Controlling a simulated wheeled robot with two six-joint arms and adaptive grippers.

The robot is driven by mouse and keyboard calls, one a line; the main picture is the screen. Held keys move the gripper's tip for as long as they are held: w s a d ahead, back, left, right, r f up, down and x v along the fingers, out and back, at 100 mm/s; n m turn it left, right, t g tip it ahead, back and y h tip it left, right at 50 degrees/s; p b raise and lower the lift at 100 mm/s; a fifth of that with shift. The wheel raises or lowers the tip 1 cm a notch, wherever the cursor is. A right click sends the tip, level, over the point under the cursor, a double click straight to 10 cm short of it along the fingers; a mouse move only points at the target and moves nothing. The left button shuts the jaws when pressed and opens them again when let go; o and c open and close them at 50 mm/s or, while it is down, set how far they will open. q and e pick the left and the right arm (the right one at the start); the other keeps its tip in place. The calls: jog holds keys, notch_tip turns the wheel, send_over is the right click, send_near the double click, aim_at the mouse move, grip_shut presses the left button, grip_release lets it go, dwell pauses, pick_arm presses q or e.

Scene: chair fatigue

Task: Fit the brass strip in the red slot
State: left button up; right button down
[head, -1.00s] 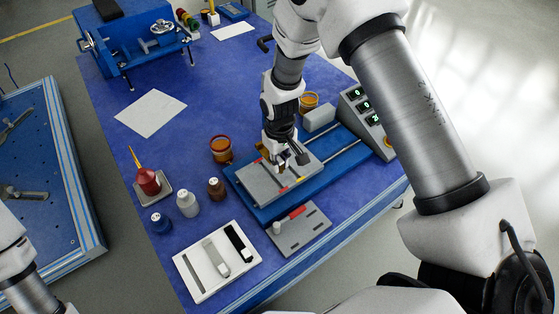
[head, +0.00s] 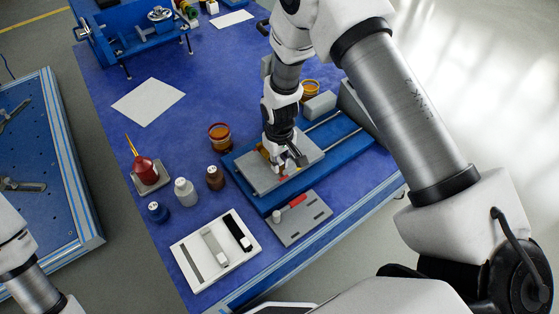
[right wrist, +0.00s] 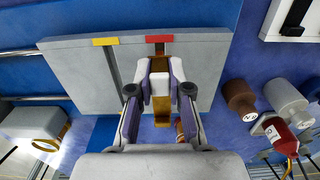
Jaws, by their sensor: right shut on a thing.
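The grey block (head: 250,178) lies on a blue rail base (head: 275,206). In the right wrist view the block (right wrist: 82,75) has a slot under a yellow mark (right wrist: 105,42) and a red mark (right wrist: 157,39) at the other slot's edge. My right gripper (right wrist: 160,90) is shut on the brass strip (right wrist: 161,105), in line with the red mark. The gripper (head: 283,168) is low over the block in the head view and hides most of the strip and the red slot. I cannot tell whether the strip is in the slot. My left gripper is out of view.
A white tray (head: 226,262) with a grey and a black strip is at the front. A grey plate (head: 305,225) with a red piece lies beside the base. Bottles (head: 186,192), an amber jar (head: 219,138) and a red oiler (head: 147,172) stand left. Free cloth lies behind them.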

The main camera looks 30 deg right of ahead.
jog(key=shift+p, duration=0.3)
dwell(0.6)
jog(key=shift+p, duration=0.3)
dwell(0.5)
jog(key=shift+p, duration=0.3)
jog(key=shift+f+b, duration=0.6)
jog(key=shift+f, duration=0.5)
